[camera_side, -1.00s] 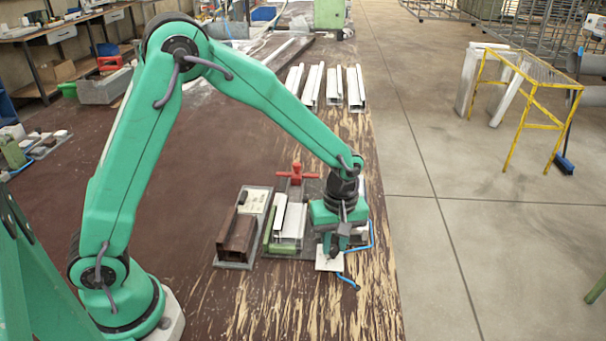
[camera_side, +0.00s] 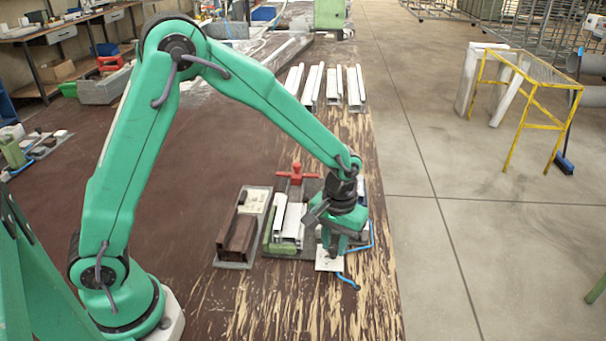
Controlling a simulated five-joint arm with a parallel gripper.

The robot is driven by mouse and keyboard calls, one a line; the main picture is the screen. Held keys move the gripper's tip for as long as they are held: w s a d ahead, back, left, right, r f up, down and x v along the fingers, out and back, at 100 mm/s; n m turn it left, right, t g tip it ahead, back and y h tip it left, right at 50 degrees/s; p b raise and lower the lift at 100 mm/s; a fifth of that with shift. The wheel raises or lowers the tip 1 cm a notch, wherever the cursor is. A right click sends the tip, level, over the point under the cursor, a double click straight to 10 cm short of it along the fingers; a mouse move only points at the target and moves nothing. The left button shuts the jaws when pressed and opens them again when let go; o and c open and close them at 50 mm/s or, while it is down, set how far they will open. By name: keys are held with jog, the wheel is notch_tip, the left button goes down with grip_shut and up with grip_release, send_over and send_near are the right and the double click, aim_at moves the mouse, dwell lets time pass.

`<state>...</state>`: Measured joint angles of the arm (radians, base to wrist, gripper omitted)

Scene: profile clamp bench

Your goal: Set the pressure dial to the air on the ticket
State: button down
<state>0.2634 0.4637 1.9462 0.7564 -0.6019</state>
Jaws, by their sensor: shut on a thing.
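My gripper (camera_side: 333,250) points down over a white plate (camera_side: 327,265) at the front right of the clamp bench. Its jaws are shut on the pressure dial, which they and the gripper body hide. I cannot read the dial's setting. A pale ticket (camera_side: 256,201) lies on the grey plate to the left, behind a brown profile; its print is too small to read.
A brown profile (camera_side: 238,232) lies left of the clamp with its green jaw (camera_side: 268,229), white profile (camera_side: 290,224) and red handle (camera_side: 297,174). A blue hose (camera_side: 358,246) runs right of my gripper. Several white profiles (camera_side: 357,88) lie farther back.

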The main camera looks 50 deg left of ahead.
aim_at(333, 247)
jog(key=shift+d, duration=0.15)
jog(key=c, duration=1.2)
grip_release()
jog(key=shift+w+r, duration=0.1)
jog(key=shift+r, duration=3.8)
jog(key=s+a+r+m+t, duration=0.2)
jog(key=s+a+r, duration=0.3)
jog(key=s, duration=0.4)
jog(key=s+a+r+m+t, duration=0.1)
jog(key=s+a+r+t, duration=0.2)
jog(key=s+a+r, duration=0.3)
jog(key=s+r, duration=0.1)
jog(key=s, duration=0.2)
jog(key=shift+s+a+r+m+t, duration=0.15)
jog(key=shift+s+r+m+t, duration=0.1)
jog(key=shift+m+t, duration=0.15)
